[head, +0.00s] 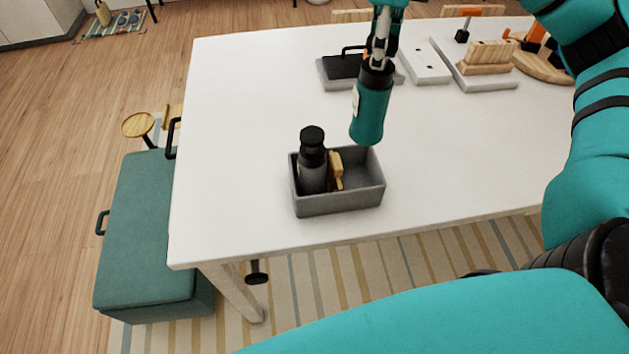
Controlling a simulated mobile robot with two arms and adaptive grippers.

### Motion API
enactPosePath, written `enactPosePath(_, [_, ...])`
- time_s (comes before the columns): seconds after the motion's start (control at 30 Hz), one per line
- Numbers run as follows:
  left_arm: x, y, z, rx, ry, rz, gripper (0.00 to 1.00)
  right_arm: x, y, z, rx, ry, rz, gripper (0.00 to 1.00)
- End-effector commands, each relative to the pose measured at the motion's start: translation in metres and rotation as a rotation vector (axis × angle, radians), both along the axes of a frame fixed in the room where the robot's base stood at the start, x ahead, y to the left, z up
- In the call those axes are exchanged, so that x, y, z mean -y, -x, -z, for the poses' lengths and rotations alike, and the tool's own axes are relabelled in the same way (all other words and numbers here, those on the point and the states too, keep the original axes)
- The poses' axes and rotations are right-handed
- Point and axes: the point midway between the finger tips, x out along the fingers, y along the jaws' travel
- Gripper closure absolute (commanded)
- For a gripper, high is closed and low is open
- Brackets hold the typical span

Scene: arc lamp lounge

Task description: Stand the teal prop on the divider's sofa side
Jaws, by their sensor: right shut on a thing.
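The teal prop is a teal bottle (371,112) with a dark cap and a pale label on its left. My right gripper (377,63) is shut on its cap end and holds it nearly upright. Its lower end appears just above the far right rim of a grey bin (340,202); the exact height is unclear. In the bin, a wooden divider (336,172) stands near the middle. A dark grey bottle (312,165) with a black cap stands left of it. The bin's right part looks empty. My left gripper is not in view.
The bin stands on a white table (250,110) near its front edge. A dark-topped tray (343,68), a white plate (426,62) and a board with a wooden block (487,57) lie farther back. A teal upholstered bench (150,230) is at the left. The table's left part is clear.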

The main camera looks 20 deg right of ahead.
Motion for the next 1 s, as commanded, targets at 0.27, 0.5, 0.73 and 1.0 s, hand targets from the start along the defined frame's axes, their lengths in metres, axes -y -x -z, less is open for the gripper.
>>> enactPosePath(0.27, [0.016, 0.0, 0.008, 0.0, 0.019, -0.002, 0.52, 0.0, 0.0, 0.044, -0.006, -0.001, 0.002, 1.0])
enactPosePath(0.5, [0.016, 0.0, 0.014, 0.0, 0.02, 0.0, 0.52, 0.0, 0.0, 0.093, -0.005, -0.002, 0.002, 1.0])
enactPosePath(0.73, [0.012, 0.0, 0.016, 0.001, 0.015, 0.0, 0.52, 0.0, 0.0, 0.126, -0.001, -0.002, 0.003, 1.0])
enactPosePath(1.0, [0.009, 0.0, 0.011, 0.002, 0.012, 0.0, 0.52, 0.0, 0.0, 0.149, -0.002, 0.0, 0.003, 1.0])
